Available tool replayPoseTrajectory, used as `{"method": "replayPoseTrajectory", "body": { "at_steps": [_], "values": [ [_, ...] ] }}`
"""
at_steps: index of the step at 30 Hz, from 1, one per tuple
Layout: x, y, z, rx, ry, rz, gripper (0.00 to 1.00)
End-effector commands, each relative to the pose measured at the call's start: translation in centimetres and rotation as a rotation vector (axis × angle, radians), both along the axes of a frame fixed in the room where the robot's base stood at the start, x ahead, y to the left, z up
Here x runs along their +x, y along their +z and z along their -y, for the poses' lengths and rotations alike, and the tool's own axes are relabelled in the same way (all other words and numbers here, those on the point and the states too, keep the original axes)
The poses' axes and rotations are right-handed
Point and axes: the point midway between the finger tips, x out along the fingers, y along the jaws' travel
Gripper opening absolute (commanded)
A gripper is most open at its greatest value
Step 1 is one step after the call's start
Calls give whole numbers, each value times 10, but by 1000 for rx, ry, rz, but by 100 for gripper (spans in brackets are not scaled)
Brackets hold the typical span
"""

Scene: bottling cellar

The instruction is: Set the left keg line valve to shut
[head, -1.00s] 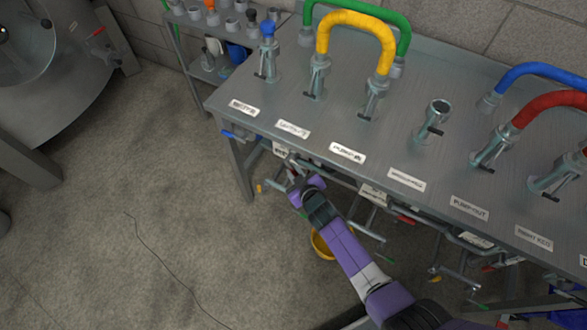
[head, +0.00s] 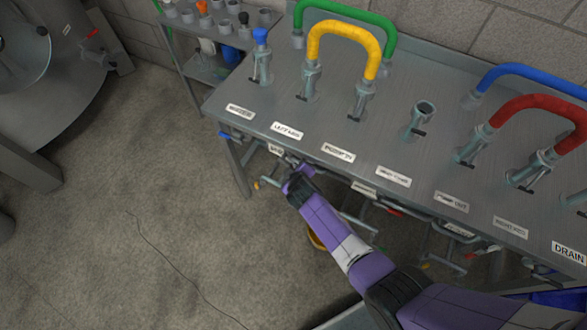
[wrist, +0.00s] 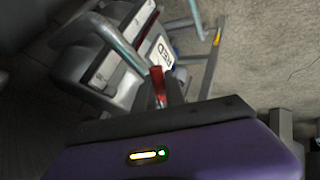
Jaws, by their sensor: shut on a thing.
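The left keg label (head: 287,131) is on the front edge of the bench top. Below it, under the edge, a small white tag (head: 276,149) hangs by the pipework. My gripper (head: 291,164) reaches under the front edge beside this tag. In the wrist view, a red valve handle (wrist: 157,82) stands upright right at my gripper, next to a grey pipe (wrist: 122,42) and a white tag (wrist: 162,52). My gripper is shut on the red handle; the fingertips are mostly hidden. The valve's body and exact handle angle are not clear.
The steel bench (head: 300,105) has upright pipe stubs joined by a yellow hose (head: 343,28), a green hose (head: 385,40) and a red hose (head: 535,103).

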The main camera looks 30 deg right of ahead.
Motion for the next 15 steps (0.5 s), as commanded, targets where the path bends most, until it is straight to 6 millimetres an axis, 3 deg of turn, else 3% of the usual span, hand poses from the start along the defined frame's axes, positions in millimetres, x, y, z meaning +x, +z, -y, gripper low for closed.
{"method": "replayPoseTrajectory", "body": {
  "at_steps": [10,11,12,14,15],
  "values": [
    [-1,-1,0,-1,0,-3,0],
    [0,-1,0,-1,1,-3,19],
    [0,-1,0,-1,1,-3,27],
    [0,-1,0,0,0,-2,37],
    [0,0,0,0,0,-2,37]
  ]
}}
